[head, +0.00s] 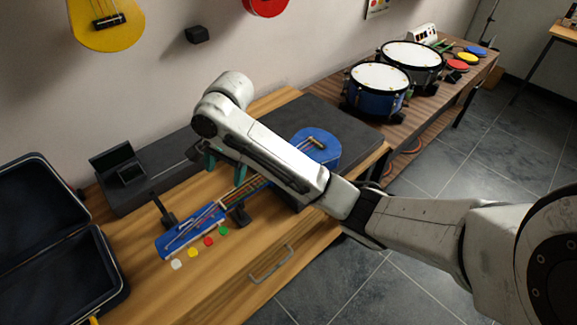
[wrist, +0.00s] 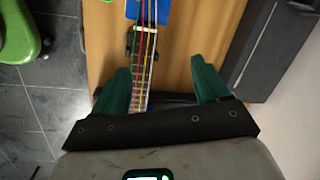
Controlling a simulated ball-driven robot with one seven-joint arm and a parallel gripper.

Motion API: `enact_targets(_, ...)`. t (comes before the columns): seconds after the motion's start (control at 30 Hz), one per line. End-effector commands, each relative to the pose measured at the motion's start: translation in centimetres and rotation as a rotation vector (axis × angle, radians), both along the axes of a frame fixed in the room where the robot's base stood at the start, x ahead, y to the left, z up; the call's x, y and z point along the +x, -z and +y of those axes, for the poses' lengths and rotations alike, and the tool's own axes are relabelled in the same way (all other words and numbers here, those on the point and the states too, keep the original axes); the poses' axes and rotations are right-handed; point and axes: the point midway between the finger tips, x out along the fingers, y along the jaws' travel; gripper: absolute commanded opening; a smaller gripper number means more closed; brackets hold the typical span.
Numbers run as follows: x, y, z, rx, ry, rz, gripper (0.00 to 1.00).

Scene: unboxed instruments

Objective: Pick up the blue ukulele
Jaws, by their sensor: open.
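The blue ukulele (head: 326,146) lies along the wooden bench in the head view. Its body is toward the back right and its headstock toward the front left. My arm hides part of its body and neck. My gripper (head: 225,168) is open and empty, pointing down over the neck. In the wrist view, the strung neck (wrist: 148,52) runs between the spread green fingers of my gripper (wrist: 160,78), closer to the left finger. I cannot tell how far the fingertips are above it.
A black stand (head: 240,215) sits by the neck. An open dark case (head: 50,235) is at the left, and coloured dots (head: 208,241) line the front. A dark raised slab (head: 345,130) lies behind. Drums (head: 377,90) stand on the bench at the right.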

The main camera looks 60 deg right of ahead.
Motion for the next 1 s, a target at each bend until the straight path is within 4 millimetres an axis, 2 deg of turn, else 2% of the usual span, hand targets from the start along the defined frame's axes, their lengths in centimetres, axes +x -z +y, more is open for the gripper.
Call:
enact_targets(0.03, -0.5, -0.2, -2.7, -0.026, 0.088, 0.048, 0.74)
enact_targets(0.1, -1.4, -0.2, -5.2, -0.047, 0.195, 0.109, 0.74)
enact_targets(0.2, -2.4, -0.1, -7.6, -0.07, 0.304, 0.167, 0.74)
enact_targets(0.27, -2.9, 0.0, -8.5, -0.08, 0.342, 0.188, 0.74)
enact_targets(0.37, -3.2, 0.5, -8.9, -0.084, 0.368, 0.202, 0.74)
enact_targets(0.7, -3.2, 4.9, -8.8, -0.082, 0.369, 0.202, 0.74)
enact_targets(1.0, -3.6, 7.5, -8.7, -0.085, 0.368, 0.201, 0.74)
